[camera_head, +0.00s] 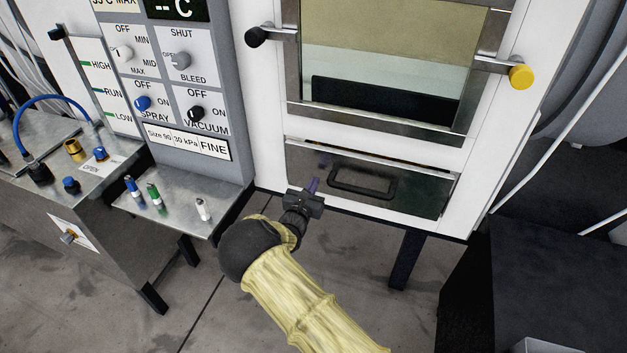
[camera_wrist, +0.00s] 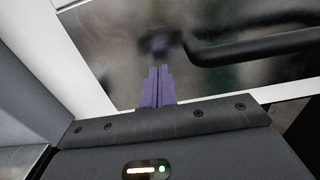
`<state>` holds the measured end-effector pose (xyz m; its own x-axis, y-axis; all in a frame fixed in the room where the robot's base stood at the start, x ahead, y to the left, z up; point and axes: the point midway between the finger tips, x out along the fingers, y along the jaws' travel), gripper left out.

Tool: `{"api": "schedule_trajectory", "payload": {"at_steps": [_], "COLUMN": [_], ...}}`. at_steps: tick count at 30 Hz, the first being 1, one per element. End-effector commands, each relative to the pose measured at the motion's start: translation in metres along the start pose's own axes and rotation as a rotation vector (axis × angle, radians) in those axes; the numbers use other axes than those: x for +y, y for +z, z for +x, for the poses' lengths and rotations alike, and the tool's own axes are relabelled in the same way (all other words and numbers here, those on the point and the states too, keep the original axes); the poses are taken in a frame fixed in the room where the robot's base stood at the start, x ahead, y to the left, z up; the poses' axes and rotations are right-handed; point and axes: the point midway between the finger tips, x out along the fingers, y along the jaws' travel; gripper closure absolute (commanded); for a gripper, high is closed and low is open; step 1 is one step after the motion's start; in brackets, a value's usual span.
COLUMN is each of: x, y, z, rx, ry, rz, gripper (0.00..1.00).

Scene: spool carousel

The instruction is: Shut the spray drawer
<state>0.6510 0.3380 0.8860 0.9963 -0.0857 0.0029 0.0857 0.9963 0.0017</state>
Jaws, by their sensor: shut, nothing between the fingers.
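The drawer (camera_head: 415,196) is a dark metal front with a black loop handle (camera_head: 362,182), low in the white cabinet under the window. A thin dark slit with a reddish line shows along its top edge; I cannot tell how far it stands out. My gripper (camera_head: 313,184) is in front of the left part of the drawer front, left of the handle. Its purple fingers (camera_wrist: 158,72) are together and empty. In the wrist view they point at the drawer front (camera_wrist: 120,60), beside the left end of the handle (camera_wrist: 260,42). I cannot tell whether they touch it.
A control panel (camera_head: 190,75) with knobs stands to the left, above a metal shelf (camera_head: 180,218) with small coloured-capped fittings. A black knob (camera_head: 257,37) and a yellow knob (camera_head: 521,77) stick out beside the window. A dark box (camera_head: 560,275) stands at lower right.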

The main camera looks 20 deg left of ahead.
Motion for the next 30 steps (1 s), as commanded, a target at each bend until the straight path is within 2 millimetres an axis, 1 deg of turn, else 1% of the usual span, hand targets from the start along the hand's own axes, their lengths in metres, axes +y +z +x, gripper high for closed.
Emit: {"api": "schedule_trajectory", "payload": {"at_steps": [1,4,9,12,15,20,30], "x": [0.001,0.001,0.001,0.001,0.001,0.000,0.000], "y": [0.002,-0.003,-0.004,-0.003,-0.004,-0.003,-0.003], "z": [-0.008,-0.029,-0.064,-0.083,-0.098,-0.109,-0.109], "rx": [0.004,0.005,0.007,0.006,0.007,0.006,0.007], "ry": [0.002,0.002,0.003,0.002,0.002,0.000,0.000], "rz": [-0.003,-0.002,-0.003,-0.001,-0.002,-0.002,-0.002], "gripper": [1.00,1.00,1.00,1.00,1.00,1.00,1.00]}}
